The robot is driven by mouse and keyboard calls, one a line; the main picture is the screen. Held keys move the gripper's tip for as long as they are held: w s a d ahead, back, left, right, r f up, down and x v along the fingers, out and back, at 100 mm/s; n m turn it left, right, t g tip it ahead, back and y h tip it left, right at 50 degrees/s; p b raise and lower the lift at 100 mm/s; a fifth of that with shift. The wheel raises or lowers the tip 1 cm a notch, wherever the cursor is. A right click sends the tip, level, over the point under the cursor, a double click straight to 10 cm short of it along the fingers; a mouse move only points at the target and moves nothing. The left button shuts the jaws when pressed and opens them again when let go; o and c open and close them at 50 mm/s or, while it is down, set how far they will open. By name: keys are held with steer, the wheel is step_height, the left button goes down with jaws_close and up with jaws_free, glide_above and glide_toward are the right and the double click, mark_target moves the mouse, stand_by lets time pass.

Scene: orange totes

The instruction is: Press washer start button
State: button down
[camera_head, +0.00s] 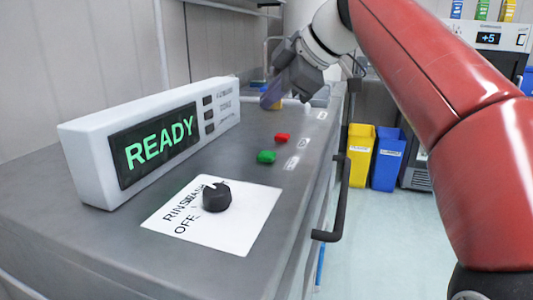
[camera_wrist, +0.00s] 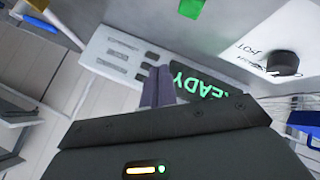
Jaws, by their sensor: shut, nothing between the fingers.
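The washer's grey top (camera_head: 240,180) carries a green button (camera_head: 266,156) and a red button (camera_head: 282,137), each beside a small label too small to read. The green button also shows at the top edge of the wrist view (camera_wrist: 190,8). The white display box (camera_head: 90,140) reads "READY" in green. My gripper (camera_head: 269,101) is shut and empty, above the far part of the top, beyond the red button and apart from both buttons. Its closed fingers show in the wrist view (camera_wrist: 158,72), in front of the display box.
A black knob (camera_head: 216,196) stands on a white plate (camera_head: 255,205) at the near end. A black handle (camera_head: 338,205) runs along the washer's front edge. Yellow (camera_head: 361,155) and blue (camera_head: 388,160) bins stand on the floor to the right. The floor in front is clear.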

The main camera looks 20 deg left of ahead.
mark_target(272, 155)
step_height(272, 155, down, 7)
steer(key=b, duration=0.4)
steer(key=shift+f+b, duration=0.15)
steer(key=shift+b, duration=0.15)
stand_by(1.6)
steer(key=shift+f+b, duration=0.35)
steer(key=shift+f, duration=0.05)
steer(key=shift+f+b, duration=0.45)
steer(key=shift+f, duration=0.05)
stand_by(0.6)
steer(key=shift+r, duration=0.1)
steer(key=shift+r+p, duration=0.85)
steer(key=shift+p, duration=0.05)
steer(key=shift+r, duration=0.1)
step_height(272, 155, up, 5)
steer(key=p, duration=0.4)
steer(key=shift+p, duration=0.3)
